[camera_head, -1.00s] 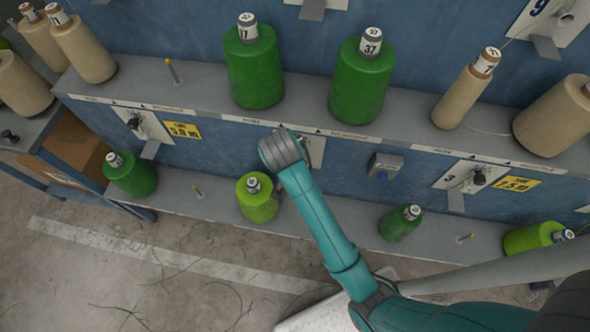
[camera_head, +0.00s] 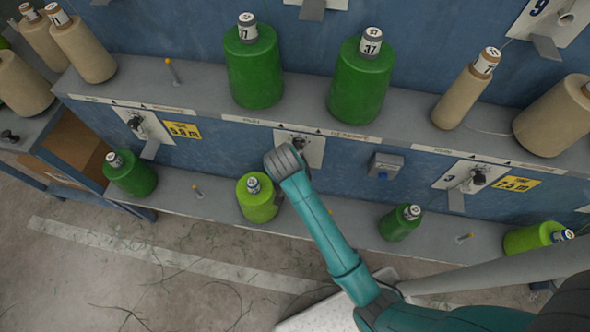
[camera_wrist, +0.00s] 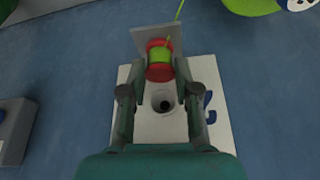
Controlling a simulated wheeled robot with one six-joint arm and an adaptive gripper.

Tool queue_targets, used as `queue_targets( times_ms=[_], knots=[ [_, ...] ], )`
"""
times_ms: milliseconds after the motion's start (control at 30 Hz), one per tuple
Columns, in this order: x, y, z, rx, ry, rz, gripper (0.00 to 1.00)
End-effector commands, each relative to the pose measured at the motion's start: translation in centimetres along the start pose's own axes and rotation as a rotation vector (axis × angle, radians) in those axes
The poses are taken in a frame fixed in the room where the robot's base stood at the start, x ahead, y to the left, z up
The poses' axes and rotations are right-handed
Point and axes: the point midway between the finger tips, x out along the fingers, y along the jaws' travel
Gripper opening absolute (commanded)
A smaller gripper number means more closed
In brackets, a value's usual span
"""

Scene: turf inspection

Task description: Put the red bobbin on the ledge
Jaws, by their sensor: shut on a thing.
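The red bobbin (camera_wrist: 159,72) has red ends and yellow-green thread around its middle. In the wrist view it sits between the fingertips of my gripper (camera_wrist: 162,78), which is shut on it. The small grey ledge (camera_wrist: 145,38) sticks out from a white panel (camera_wrist: 142,128) with a round hole. The bobbin overlaps the ledge in this view; I cannot tell whether they touch. A yellow-green thread runs from the bobbin up past the ledge. In the head view my arm's end hides the gripper, bobbin and ledge, while the white panel (camera_head: 314,152) shows behind it.
A lime spool (camera_head: 258,201) stands on the lower shelf (camera_head: 330,215) close to my wrist. Green spools (camera_head: 256,75) and beige spools stand on the upper shelf (camera_head: 300,105). A grey box with a blue button (camera_head: 384,165) is on the wall to the right.

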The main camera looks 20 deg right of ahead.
Motion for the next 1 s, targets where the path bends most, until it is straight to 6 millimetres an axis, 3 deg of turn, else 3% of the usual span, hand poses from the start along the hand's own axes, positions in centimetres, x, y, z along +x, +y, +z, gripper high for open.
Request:
queue_targets(
  times_ms=[33, 67, 133, 167, 567, 1000],
  knots=[
    [0.2, 0.0, 0.1, 0.0, -0.001, 0.001, 0.03],
    [0.1, 0.0, 0.1, 0.0, 0.0, 0.001, 0.36],
    [0.1, 0.0, 0.1, 0.0, 0.0, 0.001, 0.54],
    [0.1, 0.0, 0.1, 0.0, 0.0, 0.001, 0.56],
    [-0.5, 0.0, -0.1, 0.0, 0.001, 0.0, 0.56],
    [-8.4, -0.1, -0.1, 0.0, 0.001, -0.003, 0.56]
  ],
)
